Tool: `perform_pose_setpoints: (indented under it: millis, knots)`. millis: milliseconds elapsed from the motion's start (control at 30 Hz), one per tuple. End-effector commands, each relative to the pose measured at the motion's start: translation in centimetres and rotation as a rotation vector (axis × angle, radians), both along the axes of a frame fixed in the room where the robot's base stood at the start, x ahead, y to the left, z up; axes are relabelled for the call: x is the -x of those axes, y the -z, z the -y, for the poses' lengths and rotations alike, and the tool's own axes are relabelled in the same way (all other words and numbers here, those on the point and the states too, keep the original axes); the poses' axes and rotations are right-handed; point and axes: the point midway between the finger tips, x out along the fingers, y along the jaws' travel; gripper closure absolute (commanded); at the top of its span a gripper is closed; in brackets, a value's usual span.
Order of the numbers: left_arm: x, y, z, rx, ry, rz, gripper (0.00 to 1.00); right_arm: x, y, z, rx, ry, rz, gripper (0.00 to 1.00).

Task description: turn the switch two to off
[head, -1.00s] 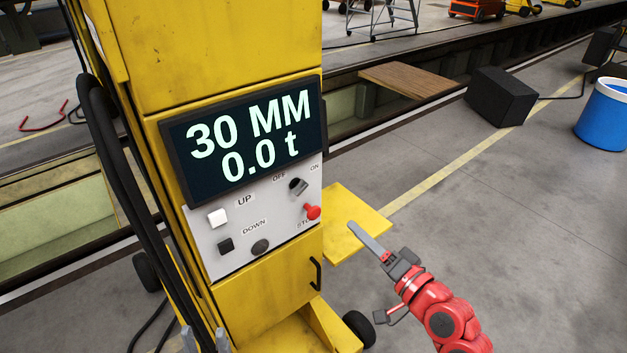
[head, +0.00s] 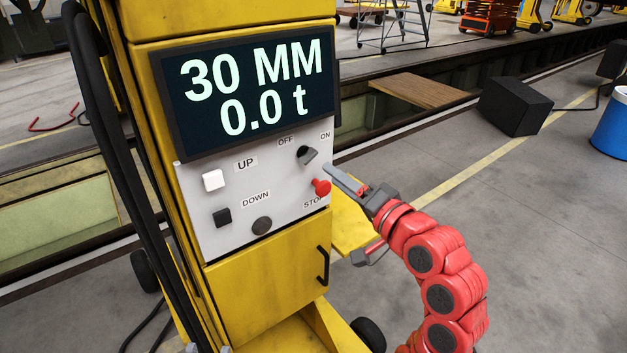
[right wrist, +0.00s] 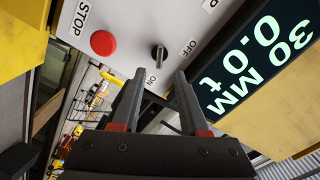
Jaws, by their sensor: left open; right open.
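The yellow lifting column carries a grey control panel (head: 285,205). Its rotary switch, a black knob (head: 308,155), sits below the OFF and ON labels. The knob also shows in the right wrist view (right wrist: 158,55), where its ridge appears to point toward ON. My right gripper (head: 332,175) is open and empty just right of the knob. In the right wrist view its two fingers (right wrist: 155,88) are spread, with the knob beyond and between their tips, apart from them. A grey tip of my left gripper (head: 192,348) barely shows at the bottom edge; the rest is hidden.
A red STOP button (head: 321,187) sits just below the knob, close to my right gripper. A white UP button (head: 213,181), a black DOWN button (head: 222,217) and a display (head: 250,92) reading 30 MM and 0.0 t are further left. A door handle (head: 323,265) sticks out below.

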Motion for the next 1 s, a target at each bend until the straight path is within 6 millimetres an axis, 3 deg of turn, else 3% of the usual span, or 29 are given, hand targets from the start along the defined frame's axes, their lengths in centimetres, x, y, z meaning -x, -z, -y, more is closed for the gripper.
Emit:
perform_pose_setpoints:
  millis: [100, 333, 767, 867, 1000]
  knots:
    - [0.0, -0.4, 0.0, 0.000, 0.000, 0.002, 0.50, -2.4, 0.0, -2.0, 0.004, -0.004, -0.007, 0.56]
    - [0.0, 0.0, 0.0, 0.000, 0.000, 0.002, 0.50, -5.6, 0.1, -4.1, 0.005, -0.002, -0.007, 0.56]
    - [0.0, 0.0, 0.0, 0.000, 0.000, 0.002, 0.50, -6.7, 0.0, -4.8, 0.002, 0.000, -0.004, 0.56]
    - [0.0, 0.0, 0.0, 0.000, 0.000, 0.002, 0.50, -6.7, 0.0, -4.8, 0.002, 0.001, -0.005, 0.69]
    - [0.0, 0.0, 0.0, 0.000, 0.000, 0.002, 0.50, -6.7, 0.0, -4.8, 0.002, 0.001, -0.005, 0.94]
